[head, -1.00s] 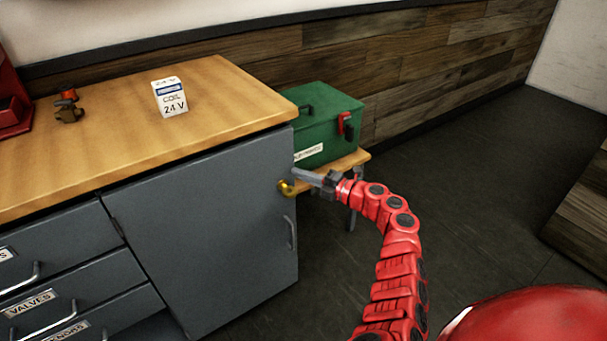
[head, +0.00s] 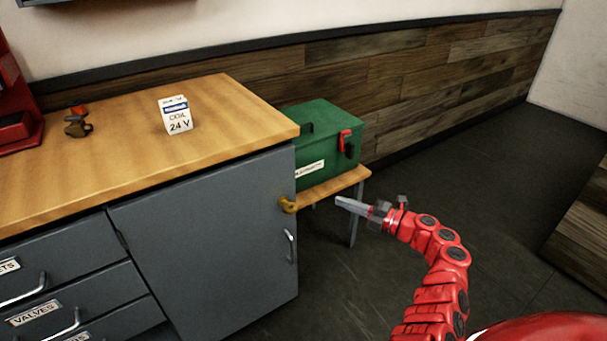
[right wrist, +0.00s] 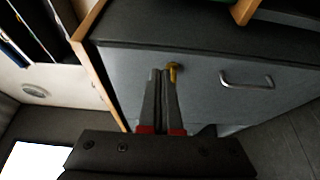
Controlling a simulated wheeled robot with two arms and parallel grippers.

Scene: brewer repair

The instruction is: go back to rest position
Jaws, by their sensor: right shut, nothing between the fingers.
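My right gripper (head: 352,207) is shut and empty. It hangs in the air to the right of the grey cabinet (head: 205,240), in front of the small wooden side table. My left gripper is not in view.
A green toolbox (head: 325,145) with a red clasp stands on the side table (head: 335,187). On the wooden worktop (head: 225,110) are a white 24 V coil box (head: 175,115) and a small valve (head: 77,125). Wooden steps (head: 580,215) stand at right. The floor between is clear.

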